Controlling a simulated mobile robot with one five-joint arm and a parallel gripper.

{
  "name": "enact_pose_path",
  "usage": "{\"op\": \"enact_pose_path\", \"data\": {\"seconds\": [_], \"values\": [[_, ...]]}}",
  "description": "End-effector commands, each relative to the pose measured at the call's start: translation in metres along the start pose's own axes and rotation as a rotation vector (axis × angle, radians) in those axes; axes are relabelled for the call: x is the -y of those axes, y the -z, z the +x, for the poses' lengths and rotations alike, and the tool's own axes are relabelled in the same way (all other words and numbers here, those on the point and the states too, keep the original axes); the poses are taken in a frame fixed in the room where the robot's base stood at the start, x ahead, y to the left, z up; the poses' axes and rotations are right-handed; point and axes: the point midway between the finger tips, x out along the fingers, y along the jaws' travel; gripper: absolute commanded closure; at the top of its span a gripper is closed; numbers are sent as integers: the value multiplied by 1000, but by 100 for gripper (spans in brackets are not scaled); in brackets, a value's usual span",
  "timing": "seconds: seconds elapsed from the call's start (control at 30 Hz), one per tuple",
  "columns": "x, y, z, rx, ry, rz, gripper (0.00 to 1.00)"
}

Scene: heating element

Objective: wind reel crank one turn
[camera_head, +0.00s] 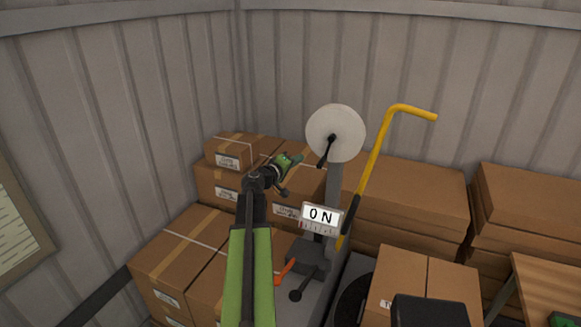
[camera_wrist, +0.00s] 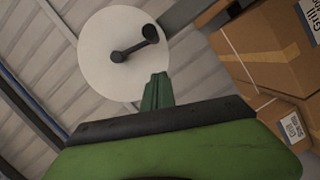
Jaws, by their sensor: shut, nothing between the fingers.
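The reel (camera_head: 340,124) is a white disc on a grey upright post. Its black crank (camera_head: 326,152) runs from the disc's centre down to the left in the head view. In the wrist view the reel (camera_wrist: 108,60) fills the upper left, and the crank (camera_wrist: 135,46) points right, its dark knob at the upper right. My gripper (camera_head: 296,158) is green and shut with nothing in it. It is left of the reel, apart from the crank in the head view. In the wrist view my gripper (camera_wrist: 157,90) shows below the crank knob, with a visible gap between them.
An "ON" sign (camera_head: 322,216) and a dark base (camera_head: 309,258) with an orange lever (camera_head: 285,272) are below the reel. A yellow bent handle (camera_head: 378,150) rises on the right. Stacked cardboard boxes (camera_head: 185,248) crowd around. Corrugated walls stand behind.

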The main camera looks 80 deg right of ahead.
Motion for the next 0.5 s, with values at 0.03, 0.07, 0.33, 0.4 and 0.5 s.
{"op": "enact_pose_path", "data": {"seconds": [0.03, 0.07, 0.33, 0.4, 0.5], "values": [[1, 1, 15, 3, -1, 0, 100], [1, 1, 21, 3, -1, 0, 100], [2, -34, 31, 1, 1, 0, 100], [1, -38, 32, 1, 1, 0, 100], [1, -39, 32, 1, 1, 0, 100]]}}
